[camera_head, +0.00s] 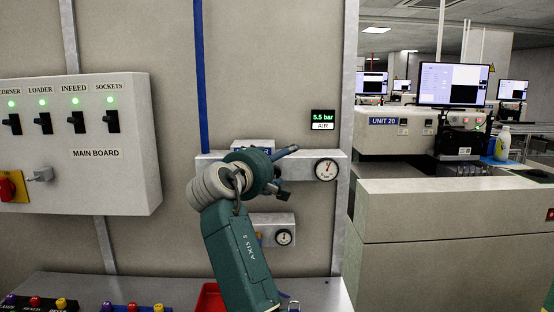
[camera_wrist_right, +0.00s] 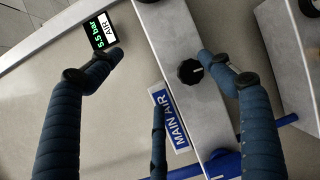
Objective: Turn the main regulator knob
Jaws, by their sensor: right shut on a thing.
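The main regulator knob (camera_wrist_right: 190,72) is black and round with a white mark, on a grey panel beside a blue "MAIN AIR" label (camera_wrist_right: 172,118). In the head view my right gripper (camera_head: 286,172) is at the grey regulator panel (camera_head: 300,163), and my wrist hides the knob. A round gauge (camera_head: 326,169) is on that panel's right. The display (camera_head: 323,119) above it reads 5.5 bar. My left gripper is out of view.
The main board (camera_head: 95,175) with several switches under green lights is on the left. A smaller panel with a gauge (camera_head: 284,237) is below my wrist. A grey bench (camera_head: 325,290) with a red bin (camera_head: 208,299) and coloured knobs runs along the bottom.

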